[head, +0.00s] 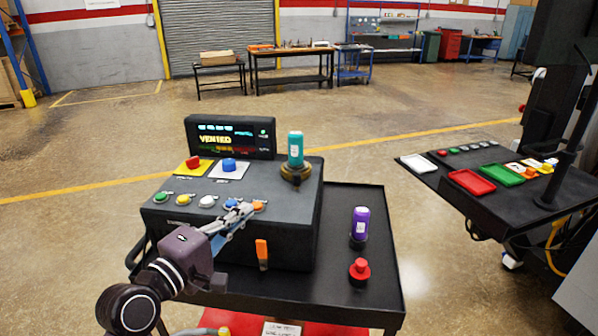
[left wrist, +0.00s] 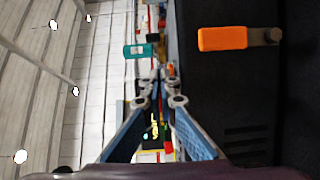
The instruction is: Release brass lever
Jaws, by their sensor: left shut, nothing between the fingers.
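A control console (head: 180,222) stands on a black cart. An orange-handled lever (head: 262,250) sits on its front face, handle up. In the left wrist view the lever (left wrist: 222,38) shows large at the upper right, with a brownish-brass pivot at its right end. A teal cylinder (head: 295,148) stands upright in a brass-coloured round base (head: 296,174) on the console top. My right gripper is out of view.
Several coloured buttons line the console top near my gripper, with a red button (head: 193,162) and a blue button (head: 229,164) behind. The display (head: 230,138) reads VENTED. A purple cylinder (head: 360,222) and a red knob (head: 359,270) stand on the cart (head: 345,195) to the right.

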